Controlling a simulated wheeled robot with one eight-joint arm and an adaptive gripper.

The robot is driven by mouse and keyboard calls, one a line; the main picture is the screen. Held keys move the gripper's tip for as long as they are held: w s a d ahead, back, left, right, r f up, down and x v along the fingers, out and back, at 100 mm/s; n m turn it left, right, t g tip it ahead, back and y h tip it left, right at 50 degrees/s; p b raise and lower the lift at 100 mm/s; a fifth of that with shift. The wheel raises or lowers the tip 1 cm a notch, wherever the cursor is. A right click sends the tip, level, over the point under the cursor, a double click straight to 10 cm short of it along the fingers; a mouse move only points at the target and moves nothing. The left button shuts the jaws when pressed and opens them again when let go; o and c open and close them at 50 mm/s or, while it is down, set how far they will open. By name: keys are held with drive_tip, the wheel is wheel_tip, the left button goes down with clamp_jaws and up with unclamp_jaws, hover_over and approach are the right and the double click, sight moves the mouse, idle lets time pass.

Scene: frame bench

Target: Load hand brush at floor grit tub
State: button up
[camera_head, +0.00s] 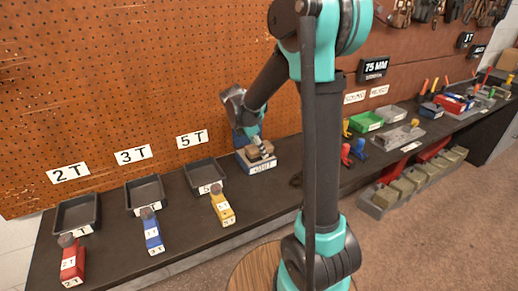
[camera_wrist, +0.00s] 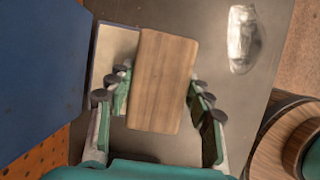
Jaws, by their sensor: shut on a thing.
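The floor grit tub (camera_head: 262,167) is a low blue box with a white label on its front, on the bench near the pegboard. My gripper (camera_head: 264,149) is over it, pointing down. In the wrist view the fingers (camera_wrist: 160,92) are shut on the sides of a plain wooden block, which I take for the hand brush (camera_wrist: 162,75). No bristles show; its underside is hidden. Under its left side lies a pale surface with a blue edge (camera_wrist: 112,55), apparently the tub. I cannot tell whether the brush touches it.
Left on the bench are black trays (camera_head: 146,190) with red, blue (camera_head: 152,232) and yellow brushes or blocks before them. A blue panel (camera_wrist: 40,70) stands close left of my gripper. A shiny item (camera_wrist: 242,38) lies on the bench to the right. A green bin (camera_head: 366,121) is farther right.

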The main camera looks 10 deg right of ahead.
sight(264, 145)
drive_tip(key=shift+f, duration=0.55)
idle(1.2)
drive_tip(key=shift+r, duration=0.15)
drive_tip(key=shift+r, duration=3.4)
